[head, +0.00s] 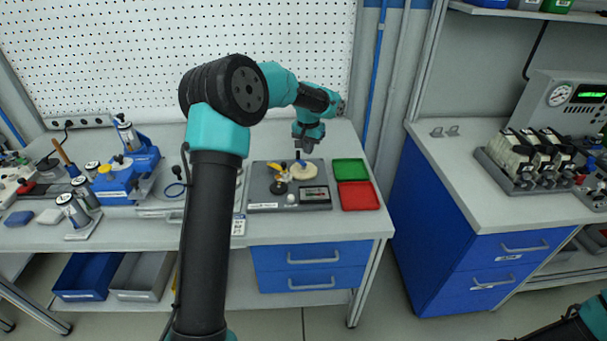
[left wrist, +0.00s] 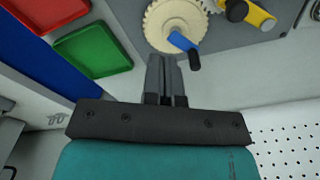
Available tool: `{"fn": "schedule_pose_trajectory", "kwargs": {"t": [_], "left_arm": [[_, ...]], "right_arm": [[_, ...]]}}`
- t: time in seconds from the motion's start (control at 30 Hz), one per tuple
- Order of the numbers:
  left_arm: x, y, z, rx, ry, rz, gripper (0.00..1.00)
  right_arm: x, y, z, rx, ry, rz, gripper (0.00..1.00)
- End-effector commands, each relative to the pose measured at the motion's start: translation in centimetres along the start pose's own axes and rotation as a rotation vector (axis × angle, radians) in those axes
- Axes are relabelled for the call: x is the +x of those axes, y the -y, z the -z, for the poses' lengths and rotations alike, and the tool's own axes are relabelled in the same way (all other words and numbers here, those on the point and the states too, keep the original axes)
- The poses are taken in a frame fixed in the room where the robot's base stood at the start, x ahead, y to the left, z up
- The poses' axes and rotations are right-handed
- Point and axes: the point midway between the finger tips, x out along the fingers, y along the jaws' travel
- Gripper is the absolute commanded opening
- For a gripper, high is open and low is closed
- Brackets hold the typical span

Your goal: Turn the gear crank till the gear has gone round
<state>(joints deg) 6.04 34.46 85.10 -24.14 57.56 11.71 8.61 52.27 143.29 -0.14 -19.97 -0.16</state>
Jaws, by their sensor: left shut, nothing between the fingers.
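The cream toothed gear (head: 305,172) lies on a grey task board (head: 262,202) on the bench. In the left wrist view the gear (left wrist: 168,26) carries a blue crank arm (left wrist: 181,41) ending in a dark knob (left wrist: 194,60). My left gripper (head: 307,149) is above the board, on the gear's far side. Its fingers (left wrist: 165,60) are shut and empty. In the left wrist view their tips show near the gear's rim, beside the knob; I cannot tell the height gap. My right gripper is out of view.
A yellow lever (left wrist: 258,14) with a black knob stands beside the gear. A green tray (head: 349,170) and a red tray (head: 359,196) lie right of the board. A blue fixture (head: 125,180) stands at the left. A pegboard (head: 200,50) closes the back.

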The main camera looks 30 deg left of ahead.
Motion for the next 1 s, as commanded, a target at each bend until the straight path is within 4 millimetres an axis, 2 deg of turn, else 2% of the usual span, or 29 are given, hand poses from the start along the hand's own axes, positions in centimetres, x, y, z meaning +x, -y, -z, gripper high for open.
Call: {"fn": "schedule_pose_trajectory", "kwargs": {"t": [0.3,0.83,1.0], "left_arm": [[-2.9,0.0,0.2,0.001,-0.002,0.001,0.0],[-3.2,0.0,0.1,0.003,-0.001,0.001,0.0],[-4.5,1.1,0.1,0.048,-0.042,0.013,0.0]], "right_arm": [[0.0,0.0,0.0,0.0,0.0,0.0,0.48],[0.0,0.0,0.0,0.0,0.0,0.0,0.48],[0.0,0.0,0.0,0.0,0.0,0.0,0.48]]}}
